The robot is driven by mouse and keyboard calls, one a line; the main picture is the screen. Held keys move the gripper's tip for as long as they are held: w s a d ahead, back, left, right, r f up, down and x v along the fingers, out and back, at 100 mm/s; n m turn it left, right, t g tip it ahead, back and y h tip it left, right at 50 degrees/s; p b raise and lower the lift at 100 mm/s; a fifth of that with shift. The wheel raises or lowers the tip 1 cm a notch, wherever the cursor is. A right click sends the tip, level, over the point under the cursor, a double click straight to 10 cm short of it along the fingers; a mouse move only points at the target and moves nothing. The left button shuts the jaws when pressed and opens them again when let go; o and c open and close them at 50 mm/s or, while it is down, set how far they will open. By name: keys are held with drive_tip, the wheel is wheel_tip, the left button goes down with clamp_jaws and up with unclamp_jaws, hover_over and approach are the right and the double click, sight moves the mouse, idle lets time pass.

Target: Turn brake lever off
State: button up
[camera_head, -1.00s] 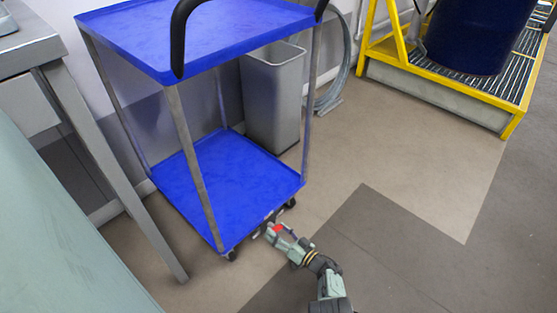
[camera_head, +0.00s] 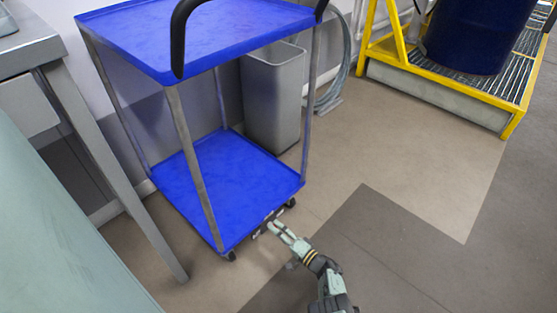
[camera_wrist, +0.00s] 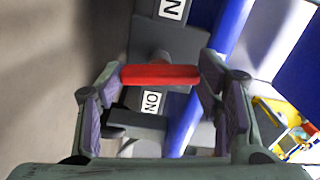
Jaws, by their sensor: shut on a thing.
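The red brake lever (camera_wrist: 160,75) lies crosswise between the fingertips of my gripper (camera_wrist: 161,67) in the wrist view. The fingers are shut on the lever, one at each end of it. A dark bracket is behind it, with white labels with black letters, one (camera_wrist: 151,102) below the lever and one (camera_wrist: 172,9) above. In the head view, my gripper (camera_head: 274,225) is low at the near bottom edge of the blue cart (camera_head: 215,185), beside its wheels. The lever cannot be made out in the head view.
A grey bin (camera_head: 272,100) stands behind the cart. A metal table (camera_head: 100,150) is close on the cart's left. A yellow-framed pallet (camera_head: 440,95) with a dark blue drum (camera_head: 470,35) is at the upper right. The floor to the right of the cart is clear.

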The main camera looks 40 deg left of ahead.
drive_tip(key=shift+m, duration=1.1)
drive_tip(key=o, duration=1.2)
drive_tip(key=shift+c, duration=0.2)
